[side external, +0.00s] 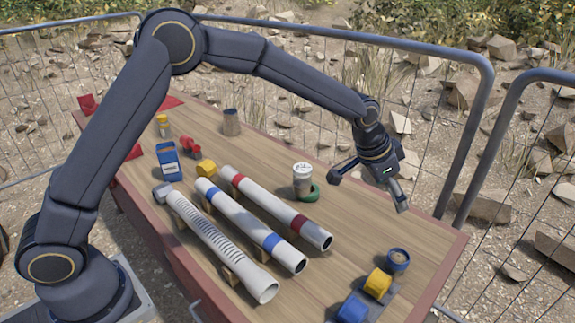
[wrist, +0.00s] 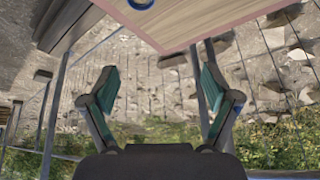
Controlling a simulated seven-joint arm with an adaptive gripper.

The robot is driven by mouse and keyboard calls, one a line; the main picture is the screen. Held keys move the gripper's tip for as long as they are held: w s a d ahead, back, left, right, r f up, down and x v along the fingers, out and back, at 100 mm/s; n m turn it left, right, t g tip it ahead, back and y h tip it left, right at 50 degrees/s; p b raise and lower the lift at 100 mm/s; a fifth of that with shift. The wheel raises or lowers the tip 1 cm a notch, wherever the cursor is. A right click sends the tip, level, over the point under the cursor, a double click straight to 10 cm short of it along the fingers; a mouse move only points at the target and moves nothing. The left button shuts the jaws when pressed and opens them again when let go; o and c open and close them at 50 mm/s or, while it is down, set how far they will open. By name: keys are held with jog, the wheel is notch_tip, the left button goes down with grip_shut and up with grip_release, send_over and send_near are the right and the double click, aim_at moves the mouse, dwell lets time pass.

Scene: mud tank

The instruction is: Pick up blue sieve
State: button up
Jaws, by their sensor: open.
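A small round blue piece with a brownish top (side external: 398,260), likely the blue sieve, stands on the table near its front right corner. A blue ring (wrist: 140,3), cut off by the top edge of the wrist view, may be the same piece. My gripper (side external: 370,190) is open and empty, its fingers spread wide, above the table's right edge. It is above and behind the blue piece, apart from it. In the wrist view my gripper (wrist: 160,82) has nothing between its fingers, and ground and fence show beyond.
White pipes with red bands (side external: 275,208) and blue bands (side external: 250,226) and a ribbed pipe (side external: 222,246) lie across the table. A can (side external: 302,181) stands by a green ring (side external: 309,194). A fence (side external: 440,53) runs behind.

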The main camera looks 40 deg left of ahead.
jog(key=g, duration=0.1)
send_near(398, 259)
jog(key=x, duration=0.4)
jog(key=shift+w+d+f, duration=0.1)
jog(key=shift+w+f, duration=0.05)
jog(key=shift+f, duration=0.15)
jog(key=x, duration=0.5)
jog(key=shift+f, duration=0.35)
jog(key=c, duration=1.3)
jog(key=shift+r, duration=0.1)
